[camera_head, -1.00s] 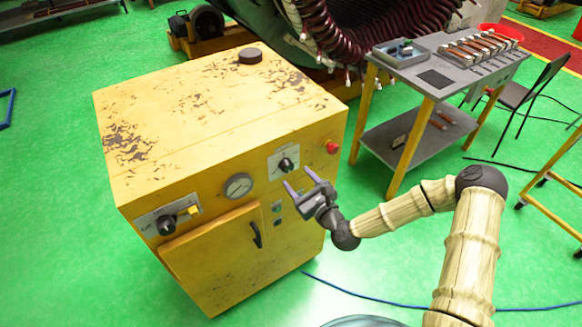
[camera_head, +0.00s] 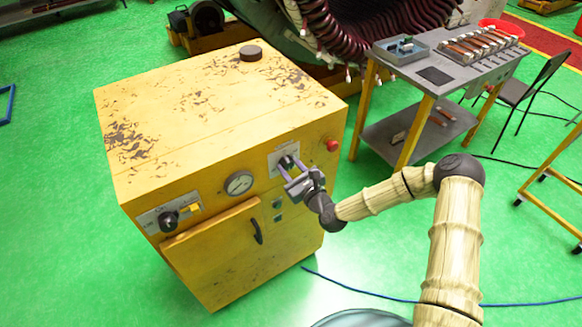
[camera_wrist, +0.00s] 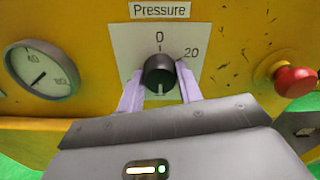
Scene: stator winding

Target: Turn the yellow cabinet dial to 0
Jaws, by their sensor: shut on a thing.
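The yellow cabinet (camera_head: 215,165) stands at the left of the head view. Its black dial (camera_wrist: 160,75) sits on a white plate marked "Pressure" in the wrist view, with 0 above it and 20 to its upper right. A pale line shows on the lower part of the knob; I cannot tell surely which end is the pointer. My gripper (camera_wrist: 160,92) has one finger on each side of the dial and is shut on it. In the head view my gripper (camera_head: 289,171) partly covers the dial.
A red button (camera_wrist: 295,81) is right of the dial, and a round gauge (camera_wrist: 42,70) is left of it. Another black knob (camera_head: 168,221) and a door handle (camera_head: 257,232) are on the cabinet's front. A grey worktable (camera_head: 437,75) stands behind at the right.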

